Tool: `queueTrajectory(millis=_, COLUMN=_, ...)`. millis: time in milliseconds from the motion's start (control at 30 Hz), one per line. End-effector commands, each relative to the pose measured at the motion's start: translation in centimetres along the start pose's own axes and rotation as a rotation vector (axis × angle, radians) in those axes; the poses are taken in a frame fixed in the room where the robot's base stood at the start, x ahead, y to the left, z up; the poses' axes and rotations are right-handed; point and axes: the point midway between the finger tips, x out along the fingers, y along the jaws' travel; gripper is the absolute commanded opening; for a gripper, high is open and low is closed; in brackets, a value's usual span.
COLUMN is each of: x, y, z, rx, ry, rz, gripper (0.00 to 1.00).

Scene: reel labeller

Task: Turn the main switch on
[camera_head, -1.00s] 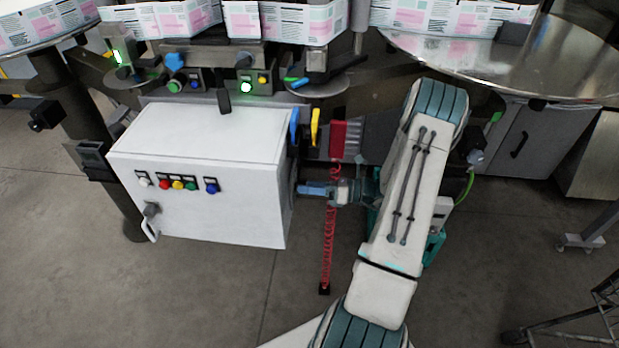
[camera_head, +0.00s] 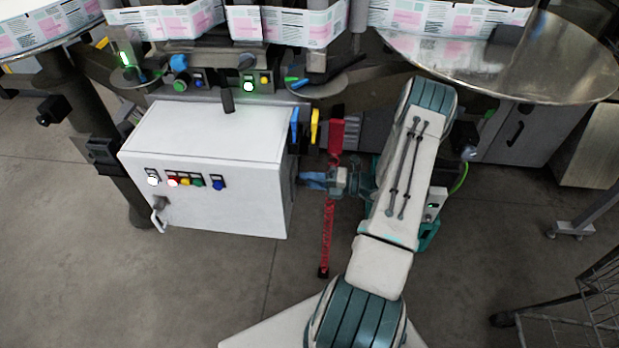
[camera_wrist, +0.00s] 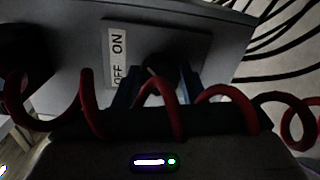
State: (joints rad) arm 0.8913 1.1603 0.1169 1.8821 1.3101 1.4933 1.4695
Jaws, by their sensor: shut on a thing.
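The white control cabinet (camera_head: 215,150) stands at the left in the head view. My gripper (camera_head: 303,178) is at the cabinet's right side face, which is steeply foreshortened there. In the wrist view, the main switch's dark knob (camera_wrist: 160,66) sits between the two blue fingers of my gripper (camera_wrist: 162,84), which is shut on it. An "OFF ON" label (camera_wrist: 118,58) appears turned sideways beside the knob. A red coiled cable crosses in front and hides part of the fingers and knob. The knob's exact angle is too dark to tell.
The red coiled cable (camera_head: 327,235) hangs beside my gripper; in the wrist view its loops (camera_wrist: 155,95) cross the foreground. Blue (camera_head: 294,125) and yellow (camera_head: 315,126) handles stand above. Lamps and buttons (camera_head: 189,181) line the cabinet front. Open floor lies below.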

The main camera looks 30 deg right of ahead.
Motion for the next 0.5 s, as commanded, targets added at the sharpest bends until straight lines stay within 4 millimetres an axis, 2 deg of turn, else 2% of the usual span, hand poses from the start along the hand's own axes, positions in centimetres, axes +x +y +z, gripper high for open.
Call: queueTrajectory(millis=500, x=-0.07, y=-0.10, z=-0.06, rx=0.049, ry=0.000, rz=-0.002, gripper=0.15)
